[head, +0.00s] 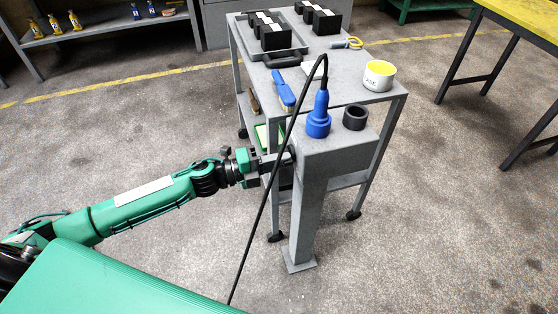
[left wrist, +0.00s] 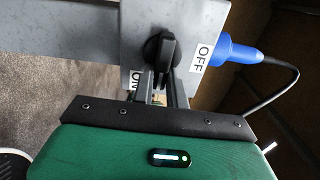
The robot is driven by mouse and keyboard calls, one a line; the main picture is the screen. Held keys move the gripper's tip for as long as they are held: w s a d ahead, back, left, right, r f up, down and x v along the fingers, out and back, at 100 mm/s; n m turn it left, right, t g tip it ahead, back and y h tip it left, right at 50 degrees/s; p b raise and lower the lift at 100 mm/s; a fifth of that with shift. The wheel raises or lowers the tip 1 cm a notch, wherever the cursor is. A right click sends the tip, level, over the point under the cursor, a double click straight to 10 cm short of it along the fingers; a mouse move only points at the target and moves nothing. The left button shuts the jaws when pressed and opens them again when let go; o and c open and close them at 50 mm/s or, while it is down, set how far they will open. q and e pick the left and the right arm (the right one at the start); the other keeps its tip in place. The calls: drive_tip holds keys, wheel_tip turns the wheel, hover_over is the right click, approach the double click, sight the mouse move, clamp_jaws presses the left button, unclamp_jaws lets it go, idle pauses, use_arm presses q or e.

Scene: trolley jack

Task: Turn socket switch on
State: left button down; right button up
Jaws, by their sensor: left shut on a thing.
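The socket post (head: 313,190) is a grey square pillar with a blue plug (head: 319,117) upright in its top. The plug also shows at the right in the left wrist view (left wrist: 222,47). A black rotary switch (left wrist: 160,50) is on the post's side face; the gripper hides it in the head view. An OFF label (left wrist: 202,57) lies right of the knob and a partly hidden ON label (left wrist: 135,80) lies below left. My left gripper (head: 284,160) is at that face; its fingers (left wrist: 164,72) are shut on the knob. My right gripper is out of view.
A black cable (head: 262,200) hangs from the plug past my left gripper. A black ring (head: 355,117) sits beside the plug. A grey trolley (head: 345,90) with a tape roll (head: 379,75) and blue brush (head: 283,88) stands behind. A yellow-topped table (head: 525,20) is at right.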

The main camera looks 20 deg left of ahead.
use_arm(q)
drive_tip(key=shift+f, duration=0.1)
drive_tip(key=c, duration=1.4)
unclamp_jaws()
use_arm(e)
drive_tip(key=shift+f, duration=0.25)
use_arm(q)
drive_tip(key=shift+a, duration=0.1)
